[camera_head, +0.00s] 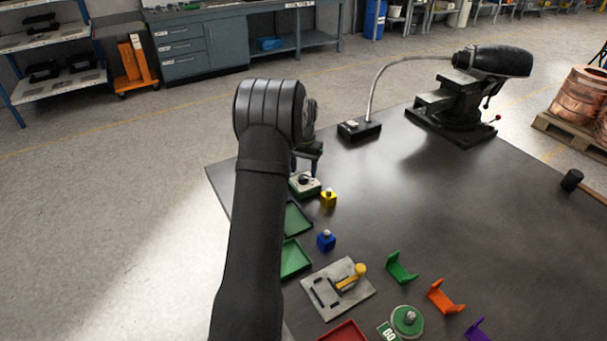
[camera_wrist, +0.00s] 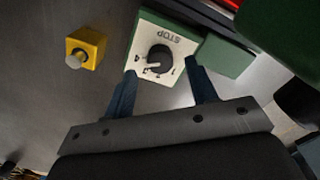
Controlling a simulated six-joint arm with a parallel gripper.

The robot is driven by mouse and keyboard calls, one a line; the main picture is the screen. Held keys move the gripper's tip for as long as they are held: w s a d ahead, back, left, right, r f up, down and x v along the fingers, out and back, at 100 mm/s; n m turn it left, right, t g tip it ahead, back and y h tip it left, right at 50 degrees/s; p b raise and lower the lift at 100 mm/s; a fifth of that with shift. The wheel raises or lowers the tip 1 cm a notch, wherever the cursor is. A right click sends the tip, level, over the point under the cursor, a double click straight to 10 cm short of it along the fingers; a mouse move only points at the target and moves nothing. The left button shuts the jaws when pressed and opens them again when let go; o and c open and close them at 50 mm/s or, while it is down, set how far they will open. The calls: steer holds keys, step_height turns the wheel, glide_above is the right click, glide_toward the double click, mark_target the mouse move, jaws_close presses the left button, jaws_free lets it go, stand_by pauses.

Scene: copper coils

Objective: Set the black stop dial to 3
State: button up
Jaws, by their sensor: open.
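The black stop dial (camera_wrist: 159,60) sits on a white face plate marked STOP, on a green box (camera_wrist: 152,20). In the head view the dial (camera_head: 305,179) is at the table's left side, partly below my gripper. My gripper (camera_wrist: 160,74) is open, its two dark blue fingers reaching toward the dial's plate, one on each side of the dial. The fingers look apart from the dial. In the head view my gripper (camera_head: 309,160) is mostly hidden behind my arm. The number the dial points to is too small to read.
A yellow block with a knob (camera_wrist: 85,48) stands beside the dial box. A blue block (camera_head: 326,240), green trays (camera_head: 296,257), a plate with a yellow handle (camera_head: 338,288) and a round green dial (camera_head: 407,320) lie nearer. The table's middle right is clear.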

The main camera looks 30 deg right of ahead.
mark_target(303, 179)
steer(key=shift+f, duration=1.3)
steer(key=c, duration=1)
steer(key=shift+o, duration=0.2)
steer(key=shift+n, duration=0.5)
steer(key=n, duration=0.3)
steer(key=shift+n, duration=1.9)
